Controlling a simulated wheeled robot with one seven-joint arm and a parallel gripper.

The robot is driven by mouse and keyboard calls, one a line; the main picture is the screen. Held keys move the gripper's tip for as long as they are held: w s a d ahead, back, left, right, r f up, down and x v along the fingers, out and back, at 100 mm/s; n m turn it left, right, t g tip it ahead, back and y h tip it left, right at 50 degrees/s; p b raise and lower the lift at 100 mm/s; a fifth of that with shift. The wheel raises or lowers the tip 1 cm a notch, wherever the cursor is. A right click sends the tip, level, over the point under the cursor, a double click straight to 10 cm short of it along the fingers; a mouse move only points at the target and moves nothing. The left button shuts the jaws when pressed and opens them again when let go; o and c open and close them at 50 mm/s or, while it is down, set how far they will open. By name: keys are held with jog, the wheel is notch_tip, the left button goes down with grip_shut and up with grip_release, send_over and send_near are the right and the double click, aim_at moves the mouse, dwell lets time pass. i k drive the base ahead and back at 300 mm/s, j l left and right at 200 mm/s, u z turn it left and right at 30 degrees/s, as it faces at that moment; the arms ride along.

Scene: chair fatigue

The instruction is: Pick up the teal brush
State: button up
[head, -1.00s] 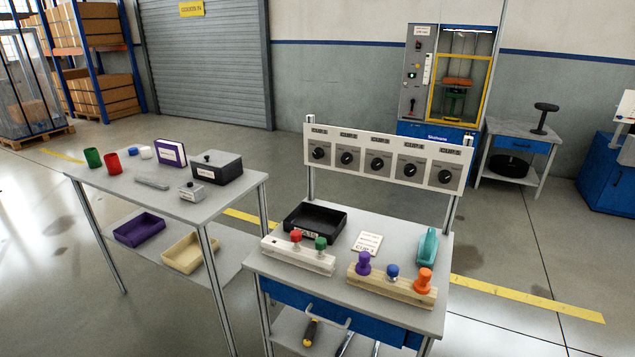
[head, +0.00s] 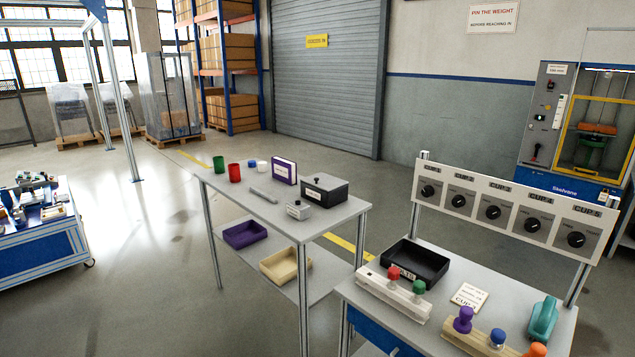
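A teal object (head: 541,318), which looks like the brush, stands at the right side of the near workbench (head: 413,342). It is behind the wooden block with the coloured knobs and right of a small written card (head: 468,297). Nothing covers it from this view, though its bristles cannot be made out. My gripper is not in view.
A black tray (head: 415,266), a white block (head: 393,293) with red and green knobs and a wooden block (head: 463,335) crowd the workbench. A panel of dials (head: 508,213) rises behind. A second table (head: 270,212) stands left. Open floor (head: 150,270) lies further left.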

aim_at(545, 316)
jog(key=i+l, duration=0.1)
jog(key=l, duration=0.5)
jog(key=l+u, duration=0.1)
jog(key=l, duration=0.55)
jog(key=i, duration=0.05)
